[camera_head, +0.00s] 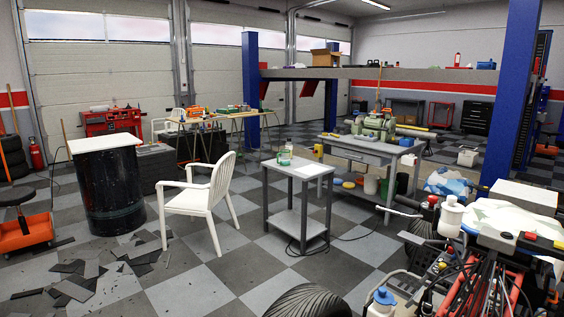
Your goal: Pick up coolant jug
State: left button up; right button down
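No label is readable, so I cannot tell for certain which container is the coolant jug. A small pale container with a green label (284,157) stands upright on the small grey table (299,169), with a clear bottle close behind it. A white container with a blue cap (382,304) is at the bottom edge, partly cut off, beside the stripped quad. A white bottle-shaped container (451,216) sits higher on the quad's parts. Neither of my grippers shows in the head view.
A white plastic chair (204,199) stands left of the small table. A black drum (107,190), dark debris (75,284) and an orange bin (27,233) are at left. The stripped quad (480,275) fills the lower right.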

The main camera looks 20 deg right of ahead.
aim_at(284, 154)
jog(key=i+j+u, duration=0.2)
jog(key=i+j, duration=0.15)
jog(key=i+j+u, duration=0.15)
jog(key=i, duration=0.45)
jog(key=i+j+u, duration=0.2)
jog(key=i+j, duration=0.15)
jog(key=i, duration=0.15)
jog(key=i+j+u, duration=0.2)
jog(key=i, duration=0.35)
jog(key=i+z, duration=0.3)
jog(key=i, duration=0.25)
jog(key=i+z, duration=0.3)
jog(key=i, duration=0.25)
jog(key=i+j+z, duration=0.25)
jog(key=i, duration=0.3)
jog(key=i+l+z, duration=0.25)
jog(key=i+z, duration=0.7)
jog(key=i+j+z, duration=0.1)
jog(key=i+z, duration=0.4)
jog(key=i, duration=0.05)
